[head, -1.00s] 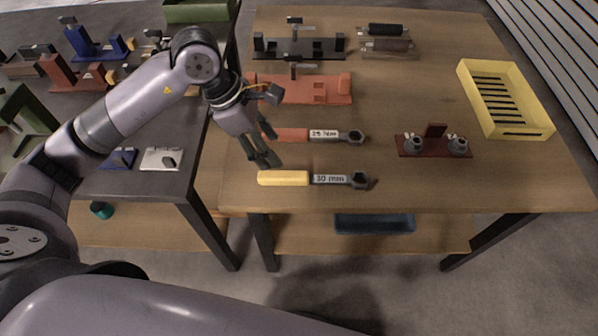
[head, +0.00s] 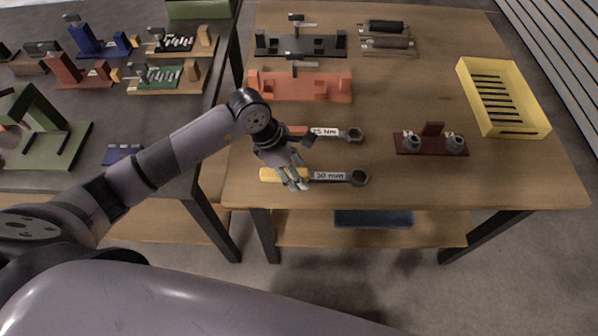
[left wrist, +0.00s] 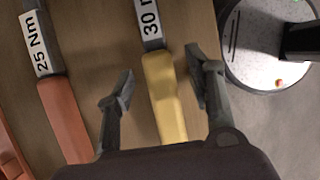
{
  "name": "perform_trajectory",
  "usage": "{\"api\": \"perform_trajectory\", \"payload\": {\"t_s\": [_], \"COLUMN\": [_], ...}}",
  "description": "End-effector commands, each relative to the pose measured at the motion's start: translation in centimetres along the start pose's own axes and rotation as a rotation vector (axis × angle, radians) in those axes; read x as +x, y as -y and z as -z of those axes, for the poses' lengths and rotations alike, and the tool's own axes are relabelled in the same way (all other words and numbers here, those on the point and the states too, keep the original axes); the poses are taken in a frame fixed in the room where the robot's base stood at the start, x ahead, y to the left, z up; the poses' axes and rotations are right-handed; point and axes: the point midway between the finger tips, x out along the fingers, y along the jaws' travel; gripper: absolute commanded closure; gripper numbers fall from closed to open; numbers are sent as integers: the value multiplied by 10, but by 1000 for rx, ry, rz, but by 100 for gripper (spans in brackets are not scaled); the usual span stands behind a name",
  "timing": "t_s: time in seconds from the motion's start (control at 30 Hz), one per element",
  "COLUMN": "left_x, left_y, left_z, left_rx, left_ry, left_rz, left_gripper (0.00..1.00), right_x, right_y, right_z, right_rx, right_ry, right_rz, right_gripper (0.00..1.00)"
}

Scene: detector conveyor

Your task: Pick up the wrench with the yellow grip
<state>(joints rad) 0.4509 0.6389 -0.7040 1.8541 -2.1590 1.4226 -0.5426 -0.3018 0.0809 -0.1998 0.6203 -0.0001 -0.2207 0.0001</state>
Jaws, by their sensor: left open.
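The wrench with the yellow grip (head: 269,175) lies flat near the front edge of the wooden table, its "30 mm" shaft and dark head pointing right. My left gripper (head: 296,184) is open above the wrench, near where the grip meets the shaft. In the left wrist view the yellow grip (left wrist: 164,95) lies between the two spread fingers (left wrist: 160,85). I cannot tell the gripper's height above it. The wrench with the orange grip (left wrist: 66,118), marked "25 Nm", lies beside it, outside the fingers; in the head view my arm partly covers it. My right gripper is not in view.
Behind the wrenches stand an orange fixture (head: 318,88) and a black fixture (head: 322,48). A dark red holder (head: 431,147) with two grey parts is to the right, with a yellow crate (head: 541,128) beyond. A dark table with several fixtures is at left.

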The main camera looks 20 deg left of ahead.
Motion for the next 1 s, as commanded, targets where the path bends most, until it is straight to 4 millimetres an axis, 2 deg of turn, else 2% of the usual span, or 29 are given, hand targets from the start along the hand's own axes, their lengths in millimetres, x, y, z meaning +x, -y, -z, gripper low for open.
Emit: {"api": "perform_trajectory", "payload": {"t_s": [0.17,0.87,1.0], "left_x": [0,0,0], "left_y": [0,0,0], "left_z": [0,0,0], "left_rx": [0,-1,-1], "left_ry": [0,0,0], "left_rz": [0,0,0], "left_gripper": [52,99,100], "right_x": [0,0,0], "right_y": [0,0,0], "right_z": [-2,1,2], "right_rx": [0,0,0], "right_ry": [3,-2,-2], "right_rz": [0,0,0], "right_gripper": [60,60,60]}}
